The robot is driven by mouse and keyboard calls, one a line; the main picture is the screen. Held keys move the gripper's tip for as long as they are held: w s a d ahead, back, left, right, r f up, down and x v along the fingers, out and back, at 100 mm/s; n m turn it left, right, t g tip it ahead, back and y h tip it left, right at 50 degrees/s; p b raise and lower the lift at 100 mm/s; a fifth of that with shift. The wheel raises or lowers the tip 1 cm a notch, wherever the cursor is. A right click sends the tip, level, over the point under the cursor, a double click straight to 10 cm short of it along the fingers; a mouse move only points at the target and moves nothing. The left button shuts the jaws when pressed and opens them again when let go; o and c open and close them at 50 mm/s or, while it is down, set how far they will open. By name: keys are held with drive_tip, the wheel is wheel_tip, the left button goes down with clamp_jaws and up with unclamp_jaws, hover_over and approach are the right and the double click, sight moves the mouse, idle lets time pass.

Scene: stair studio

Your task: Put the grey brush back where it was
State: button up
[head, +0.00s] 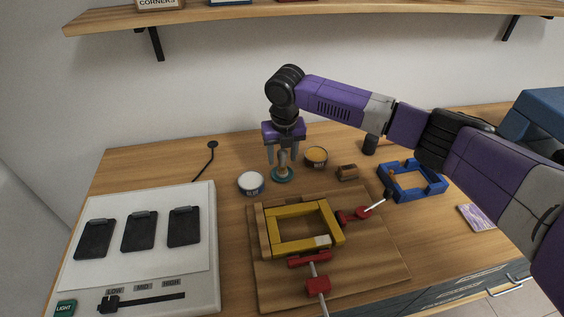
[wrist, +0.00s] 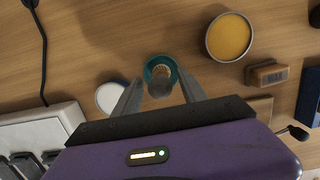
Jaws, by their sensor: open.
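The grey brush (wrist: 160,86) stands upright in a round teal holder (head: 282,176) near the back middle of the bench. In the wrist view its grey end faces me, and the teal holder (wrist: 149,68) shows as a ring around its lower part. My gripper (head: 283,158) points straight down over it. In the wrist view my gripper (wrist: 161,80) is open, with one finger on each side of the brush. A gap shows between the fingers and the brush. The brush's lower end is hidden inside the holder.
A white-topped tin (head: 251,183) stands left of the holder and an orange-filled tin (head: 316,156) right of it. A small brown block (head: 347,172) is farther right. A yellow frame (head: 270,240) with red clamps (head: 317,285) lies in front. A blue frame (head: 436,181) sits right.

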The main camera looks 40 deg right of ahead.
drive_tip(key=r, duration=0.5)
drive_tip(key=s+r, duration=0.1)
drive_tip(key=r, duration=0.2)
drive_tip(key=shift+a+r+b, duration=0.3)
drive_tip(key=shift+a+b, duration=0.05)
